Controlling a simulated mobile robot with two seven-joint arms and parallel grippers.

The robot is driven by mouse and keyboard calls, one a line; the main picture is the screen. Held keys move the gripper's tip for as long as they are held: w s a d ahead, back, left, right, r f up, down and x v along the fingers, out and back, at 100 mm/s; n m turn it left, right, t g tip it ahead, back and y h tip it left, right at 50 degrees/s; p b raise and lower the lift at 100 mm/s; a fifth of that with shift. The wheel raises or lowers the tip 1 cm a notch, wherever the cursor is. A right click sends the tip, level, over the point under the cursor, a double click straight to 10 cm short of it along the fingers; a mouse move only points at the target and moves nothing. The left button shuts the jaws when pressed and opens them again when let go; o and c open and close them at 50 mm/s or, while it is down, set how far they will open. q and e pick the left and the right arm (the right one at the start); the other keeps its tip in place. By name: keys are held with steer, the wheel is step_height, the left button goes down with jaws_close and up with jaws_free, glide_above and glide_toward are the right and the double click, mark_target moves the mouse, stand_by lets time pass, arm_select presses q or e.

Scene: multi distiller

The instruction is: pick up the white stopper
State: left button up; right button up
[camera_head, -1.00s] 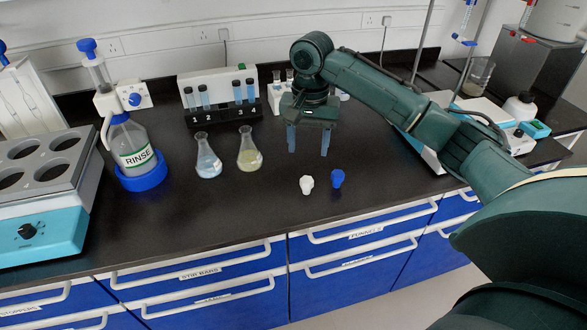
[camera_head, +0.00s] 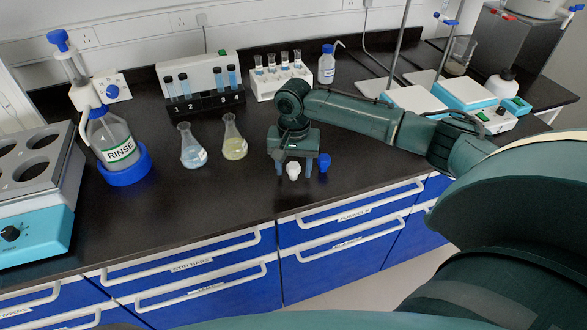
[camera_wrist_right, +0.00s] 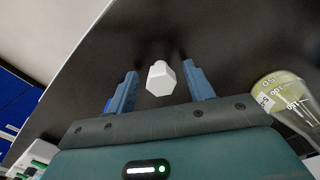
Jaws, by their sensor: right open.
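The white stopper (camera_head: 293,171) stands on the black bench top near its front edge, and it shows in the right wrist view (camera_wrist_right: 160,80). My right gripper (camera_head: 294,169) is open, with its two blue fingers (camera_wrist_right: 160,84) on either side of the white stopper. Gaps show between the stopper and both fingers in the right wrist view. A blue stopper (camera_head: 324,162) stands just to the right of the gripper in the head view. My left gripper is not in either view.
Two flasks, one with pale blue liquid (camera_head: 192,150) and one with yellow liquid (camera_head: 234,142), stand left of my right gripper. Tube racks (camera_head: 206,100) stand behind. The front edge of the bench is close to the stoppers.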

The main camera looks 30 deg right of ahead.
steer(key=shift+f, duration=0.5)
steer(key=c, duration=1)
